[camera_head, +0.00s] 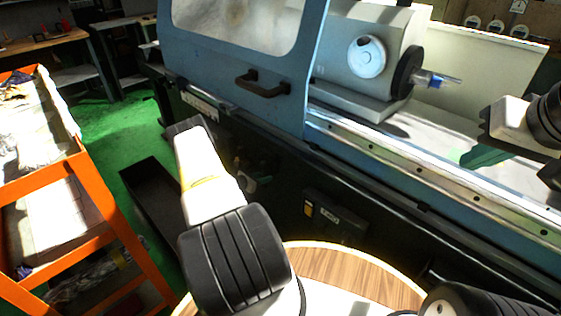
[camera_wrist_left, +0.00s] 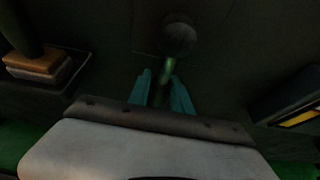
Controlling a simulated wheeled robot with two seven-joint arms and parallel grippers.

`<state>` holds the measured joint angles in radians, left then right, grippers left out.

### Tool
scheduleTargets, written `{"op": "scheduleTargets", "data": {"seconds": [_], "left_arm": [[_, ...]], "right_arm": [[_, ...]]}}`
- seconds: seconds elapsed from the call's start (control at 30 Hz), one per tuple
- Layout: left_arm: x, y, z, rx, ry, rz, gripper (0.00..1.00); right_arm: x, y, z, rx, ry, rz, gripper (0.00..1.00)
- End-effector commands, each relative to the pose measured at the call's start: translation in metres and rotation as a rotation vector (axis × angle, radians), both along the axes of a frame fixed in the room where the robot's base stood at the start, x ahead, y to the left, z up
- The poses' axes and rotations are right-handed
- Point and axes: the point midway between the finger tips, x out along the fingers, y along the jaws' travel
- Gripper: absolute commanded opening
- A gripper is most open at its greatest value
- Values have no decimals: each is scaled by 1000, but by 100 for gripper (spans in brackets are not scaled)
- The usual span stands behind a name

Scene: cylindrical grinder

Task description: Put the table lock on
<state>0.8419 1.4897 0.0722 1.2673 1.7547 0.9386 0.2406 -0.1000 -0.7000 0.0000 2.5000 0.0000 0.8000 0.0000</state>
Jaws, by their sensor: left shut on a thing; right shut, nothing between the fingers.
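In the left wrist view a short stalk with a round dark knob (camera_wrist_left: 178,36) stands out from the dark machine front; it is likely the table lock. The teal fingers of my left gripper (camera_wrist_left: 165,92) are shut on the near end of this stalk. In the head view my left gripper (camera_head: 188,128) reaches down to the machine's dark front; its white hand hides the fingers and the stalk. My right gripper (camera_head: 484,156), with green fingers, is shut and empty above the machine bed at the right.
The blue sliding door (camera_head: 232,62) has a dark handle (camera_head: 262,86). A metal rail (camera_head: 400,160) runs along the machine's edge. A black box with a yellow mark (camera_head: 322,214) sits on the lower front. An orange shelf cart (camera_head: 105,205) stands at the left, with green floor beyond.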

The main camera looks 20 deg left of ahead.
Motion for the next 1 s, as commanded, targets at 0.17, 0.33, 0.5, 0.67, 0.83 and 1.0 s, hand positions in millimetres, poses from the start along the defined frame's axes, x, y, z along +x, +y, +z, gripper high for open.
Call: {"op": "scheduleTargets", "data": {"seconds": [0.17, 0.33, 0.5, 0.67, 0.83, 1.0], "left_arm": [[0, 1, 0, 0, 0, 1, 0], [0, 1, 0, 0, 0, 1, 0], [-1, 0, 0, -8, 3, 2, 0], [-2, -2, 0, -50, 21, 2, 0], [-5, -9, 1, -143, 58, 2, 0], [-8, -18, 3, -275, 113, 2, 0]], "right_arm": [[0, 0, 0, 0, 0, 0, 0], [0, 0, 0, 0, 0, 0, 0], [0, 0, 0, 0, 0, 0, 0], [0, 0, 0, 0, 0, 0, 0], [0, 0, 0, 0, 0, 0, 0], [0, 0, 0, 0, 0, 0, 0]]}}
